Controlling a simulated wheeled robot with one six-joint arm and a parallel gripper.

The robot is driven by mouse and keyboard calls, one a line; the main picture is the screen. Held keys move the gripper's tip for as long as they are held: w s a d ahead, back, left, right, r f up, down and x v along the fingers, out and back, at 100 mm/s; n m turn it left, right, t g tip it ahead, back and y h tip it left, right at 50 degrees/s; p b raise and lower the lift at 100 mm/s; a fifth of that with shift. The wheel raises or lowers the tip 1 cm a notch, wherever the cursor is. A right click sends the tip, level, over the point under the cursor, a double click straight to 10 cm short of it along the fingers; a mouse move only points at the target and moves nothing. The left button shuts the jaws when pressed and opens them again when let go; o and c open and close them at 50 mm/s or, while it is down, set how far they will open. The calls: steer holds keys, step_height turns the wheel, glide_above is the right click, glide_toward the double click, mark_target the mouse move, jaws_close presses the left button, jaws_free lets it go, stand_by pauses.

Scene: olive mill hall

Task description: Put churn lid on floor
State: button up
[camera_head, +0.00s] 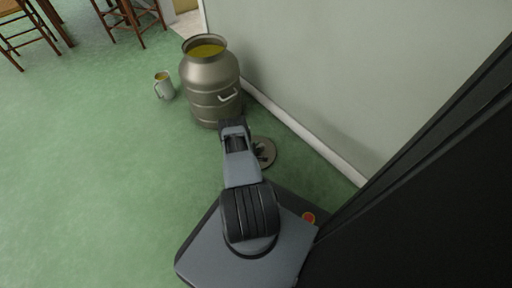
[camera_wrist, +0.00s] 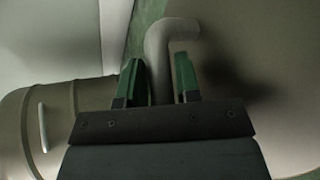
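The churn lid (camera_head: 267,155) is a round grey-brown disc low beside the wall, partly hidden by my arm, and looks to lie on the floor. In the wrist view the lid (camera_wrist: 285,120) fills the right side, with its bent handle (camera_wrist: 157,55) rising between my fingers. My gripper (camera_wrist: 160,78) is around this handle, with narrow gaps beside it, so it looks slightly open. In the head view my gripper (camera_head: 258,150) is over the lid. The metal churn (camera_head: 211,85) stands upright just behind, uncovered, with yellow-green liquid inside. Its side also shows in the wrist view (camera_wrist: 70,105).
A grey jug (camera_head: 165,88) with yellow contents stands left of the churn. A pale wall (camera_head: 330,70) with a white skirting board (camera_head: 305,135) runs along the right. Wooden stools (camera_head: 135,22) are at the back left. The green floor (camera_head: 90,170) at left is clear.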

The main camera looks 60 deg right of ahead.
steer(key=o, duration=0.3)
steer(key=shift+a+r, duration=0.15)
steer(key=shift+r, duration=0.05)
steer(key=p+v, duration=0.5)
steer(key=v, duration=0.7)
steer(key=w+r+m+g, duration=0.15)
steer(key=w+r, duration=0.25)
steer(key=r, duration=0.4)
steer(key=w+r+m+g, duration=0.1)
steer(key=w+r+g, duration=0.15)
steer(key=r, duration=0.55)
steer(key=w+a+r+m+y, duration=0.1)
steer(key=a+r+y, duration=0.15)
steer(key=r, duration=0.45)
steer(key=w+a+r+m+y, duration=0.1)
steer(key=a+r+m, duration=0.15)
steer(key=r, duration=0.55)
steer(key=s+a+r+t+y, duration=0.3)
steer(key=s+a+r+y, duration=0.1)
steer(key=a+r, duration=0.6)
steer(key=s+a+r+n+t+y, duration=0.1)
steer(key=s+a+r+t+y, duration=0.2)
steer(key=a+r, duration=0.7)
steer(key=s+a+y, duration=0.2)
steer(key=a+y, duration=0.1)
steer(key=a, duration=0.4)
steer(key=shift+t, duration=0.4)
